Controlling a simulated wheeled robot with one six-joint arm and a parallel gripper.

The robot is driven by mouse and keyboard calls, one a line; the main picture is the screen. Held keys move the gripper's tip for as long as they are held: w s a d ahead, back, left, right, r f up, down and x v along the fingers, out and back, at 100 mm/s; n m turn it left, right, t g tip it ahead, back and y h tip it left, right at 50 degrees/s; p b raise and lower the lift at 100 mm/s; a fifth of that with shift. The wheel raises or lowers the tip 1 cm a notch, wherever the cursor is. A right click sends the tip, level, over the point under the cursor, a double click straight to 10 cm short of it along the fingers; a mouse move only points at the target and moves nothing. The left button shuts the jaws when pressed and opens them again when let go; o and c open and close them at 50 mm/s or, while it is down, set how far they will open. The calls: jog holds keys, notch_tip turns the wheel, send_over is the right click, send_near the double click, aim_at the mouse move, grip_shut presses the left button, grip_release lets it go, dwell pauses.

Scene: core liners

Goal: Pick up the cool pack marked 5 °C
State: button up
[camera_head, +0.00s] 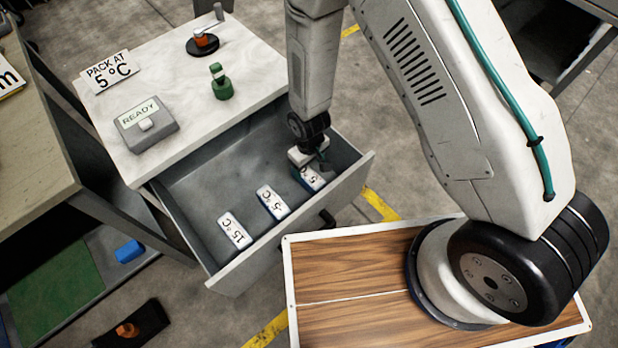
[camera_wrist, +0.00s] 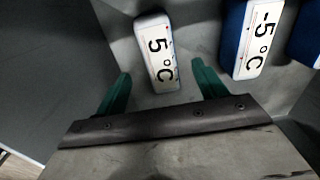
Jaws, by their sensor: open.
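The cool pack marked 5 °C (camera_wrist: 158,50) is white on its labelled face and lies in the open drawer (camera_head: 225,165). In the head view this pack (camera_head: 313,180) is at the drawer's right end, partly hidden by my gripper (camera_head: 312,162). In the wrist view my gripper (camera_wrist: 165,85) is open, with one teal finger to each side of the pack's near end. I cannot tell how far above it the fingertips are. The pack marked -5 °C (camera_wrist: 257,40) lies to its right there, and in the middle of the row in the head view (camera_head: 273,202).
Another pack, marked 15 °C (camera_head: 234,231), lies at the drawer's left. The drawer front (camera_head: 300,225) and side walls stand close around the row. A sign reading PACK AT 5 °C (camera_head: 108,72), a grey READY box (camera_head: 146,125) and a green object (camera_head: 220,82) stand on the cabinet top.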

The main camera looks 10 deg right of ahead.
aim_at(308, 173)
jog(key=f, duration=0.6)
jog(key=shift+w+f, duration=0.2)
jog(key=shift+f, duration=0.2)
jog(key=shift+a, duration=0.1)
jog(key=c, duration=1.3)
